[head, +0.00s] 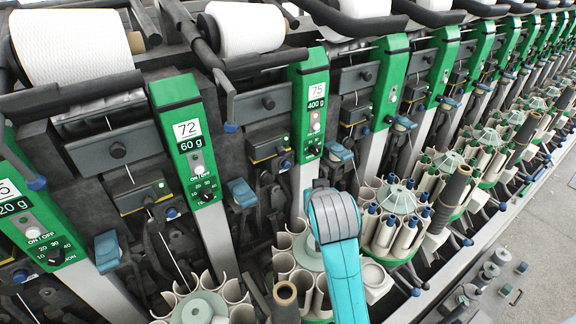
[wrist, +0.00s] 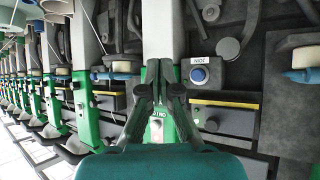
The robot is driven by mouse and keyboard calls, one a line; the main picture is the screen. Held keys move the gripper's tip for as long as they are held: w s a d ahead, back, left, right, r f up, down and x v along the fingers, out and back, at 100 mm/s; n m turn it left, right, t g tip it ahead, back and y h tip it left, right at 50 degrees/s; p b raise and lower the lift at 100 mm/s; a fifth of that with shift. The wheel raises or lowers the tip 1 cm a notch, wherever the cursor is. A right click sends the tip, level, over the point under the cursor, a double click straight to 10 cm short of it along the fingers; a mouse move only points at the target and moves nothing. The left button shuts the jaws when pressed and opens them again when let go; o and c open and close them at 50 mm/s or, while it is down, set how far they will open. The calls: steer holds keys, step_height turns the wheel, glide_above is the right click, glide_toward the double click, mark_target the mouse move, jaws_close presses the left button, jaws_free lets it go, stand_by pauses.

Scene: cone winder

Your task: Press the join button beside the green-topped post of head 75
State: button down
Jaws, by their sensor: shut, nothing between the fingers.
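The wrist view is upside down and shows a grey and green post (wrist: 162,40) behind my fingers. The join button (wrist: 199,75) is a round blue cap on a grey plate just right of that post, with an inverted JOIN label. It shows small in the head view (head: 286,165), left of the post. My gripper (wrist: 160,72) is shut and empty, its tips over the post, left of the button; whether they touch anything is unclear. My teal arm hides it in the head view.
A black box with a yellow edge (wrist: 225,112) lies close to the button. A blue lever (wrist: 303,58) sticks out farther right. Post 72 (head: 187,135) stands to the left. Round bobbin magazines (head: 396,205) crowd the space below the posts. The aisle floor (head: 540,240) is at the right.

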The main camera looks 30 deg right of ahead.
steer(key=w, duration=0.8)
steer(key=shift+w, duration=0.35)
stand_by(1.3)
steer(key=shift+w, duration=0.4)
steer(key=shift+w, duration=0.45)
stand_by(0.7)
steer(key=shift+s, duration=0.85)
steer(key=shift+s, duration=2.55)
